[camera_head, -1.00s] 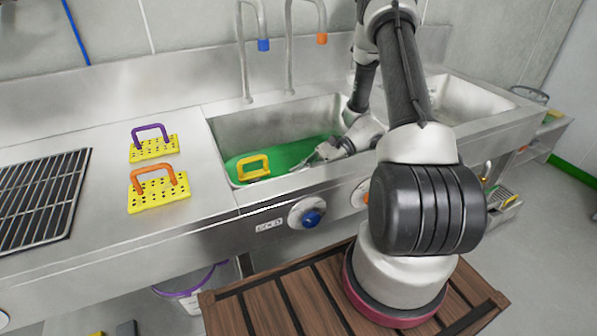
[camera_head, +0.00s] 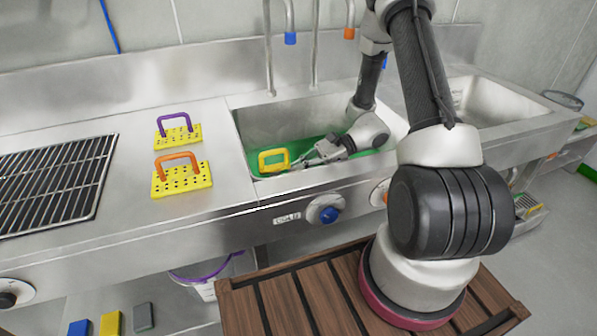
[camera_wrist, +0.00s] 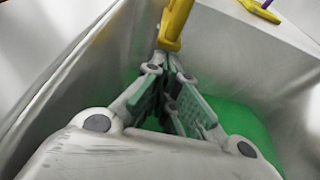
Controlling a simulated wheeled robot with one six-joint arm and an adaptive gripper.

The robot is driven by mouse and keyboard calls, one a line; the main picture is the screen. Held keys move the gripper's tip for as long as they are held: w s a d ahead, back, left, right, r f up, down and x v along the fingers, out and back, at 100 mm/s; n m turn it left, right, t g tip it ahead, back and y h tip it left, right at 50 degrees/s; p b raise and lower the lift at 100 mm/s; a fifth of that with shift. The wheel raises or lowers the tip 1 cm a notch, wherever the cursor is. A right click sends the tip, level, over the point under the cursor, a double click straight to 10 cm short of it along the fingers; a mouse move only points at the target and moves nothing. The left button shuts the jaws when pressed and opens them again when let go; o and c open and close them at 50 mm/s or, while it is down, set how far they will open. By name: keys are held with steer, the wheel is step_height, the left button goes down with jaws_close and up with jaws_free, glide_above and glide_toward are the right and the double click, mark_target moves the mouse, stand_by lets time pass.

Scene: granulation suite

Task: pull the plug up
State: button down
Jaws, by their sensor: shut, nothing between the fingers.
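The plug's yellow handle (camera_head: 262,163) stands at the left end of the left sink basin, above a green pool or surface (camera_head: 320,144). The plug body below it is hidden. My gripper (camera_head: 297,165) reaches low into this basin, just right of the handle. In the wrist view the yellow handle (camera_wrist: 175,22) is just beyond my shut fingertips (camera_wrist: 166,62). The fingers hold nothing. I cannot tell whether their tips touch the handle.
Steel basin walls (camera_head: 272,116) close in around my gripper. Two perforated yellow plates, one with a purple handle (camera_head: 193,130) and one with an orange handle (camera_head: 195,178), lie on the left counter by a black grate (camera_head: 45,190). Taps (camera_head: 268,50) rise behind. A blue knob (camera_head: 328,214) is on the front.

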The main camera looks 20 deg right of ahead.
steer(key=shift+r, duration=0.1)
step_height(320, 180, up, 5)
steer(key=shift+f, duration=0.1)
stand_by(0.3)
steer(key=d, duration=0.9)
steer(key=shift+d+f, duration=0.25)
steer(key=shift+f, duration=0.15)
